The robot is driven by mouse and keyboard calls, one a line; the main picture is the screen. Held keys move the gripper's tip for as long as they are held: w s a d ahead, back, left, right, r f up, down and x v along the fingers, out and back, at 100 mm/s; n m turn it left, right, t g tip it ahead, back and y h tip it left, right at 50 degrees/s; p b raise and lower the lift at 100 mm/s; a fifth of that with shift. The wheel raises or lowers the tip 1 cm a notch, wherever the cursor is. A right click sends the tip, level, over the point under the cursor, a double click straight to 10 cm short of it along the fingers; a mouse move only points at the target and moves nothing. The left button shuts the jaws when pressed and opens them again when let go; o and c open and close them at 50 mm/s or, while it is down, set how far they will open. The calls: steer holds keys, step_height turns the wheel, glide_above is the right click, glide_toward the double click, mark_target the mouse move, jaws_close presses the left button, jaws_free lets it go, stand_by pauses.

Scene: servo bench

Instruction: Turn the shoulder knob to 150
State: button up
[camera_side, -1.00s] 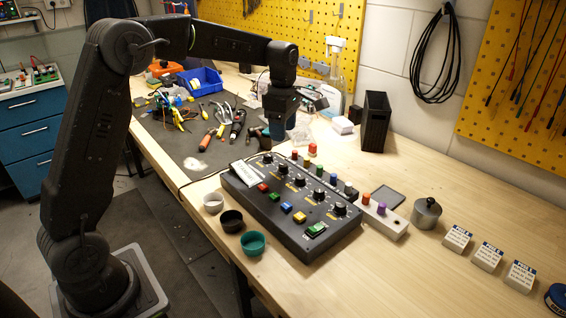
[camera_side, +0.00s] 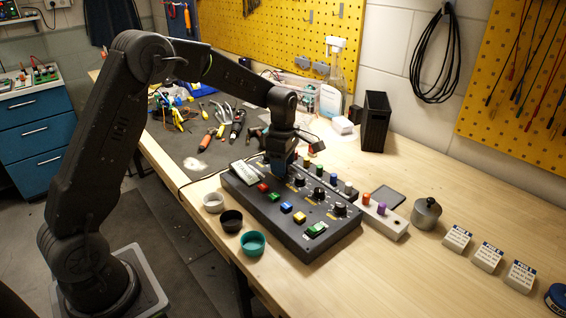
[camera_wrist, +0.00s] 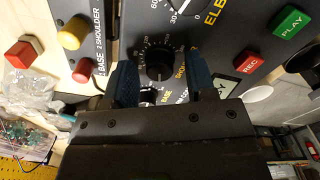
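The black control panel (camera_side: 285,228) lies on the wooden bench with a row of black knobs. In the wrist view, the shoulder knob (camera_wrist: 159,67) has a dial of numbers around it and a partly visible label beside it; its exact setting is too small to read. My gripper (camera_wrist: 162,76) is open, with one blue finger on each side of this knob and a gap showing on both sides. In the side view, my gripper (camera_side: 279,175) is low over the panel's far end and hides the knob there.
The elbow dial (camera_wrist: 185,8) is beside the shoulder knob. A red REC button (camera_wrist: 249,64) and a green PLAY button (camera_wrist: 290,24) lie to the right. Coloured caps, including a yellow one (camera_wrist: 73,33), stand on the left. Cups, including a teal one (camera_side: 253,243), stand before the panel.

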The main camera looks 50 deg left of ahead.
steer(key=c, duration=0.8)
steer(key=shift+c, duration=0.2)
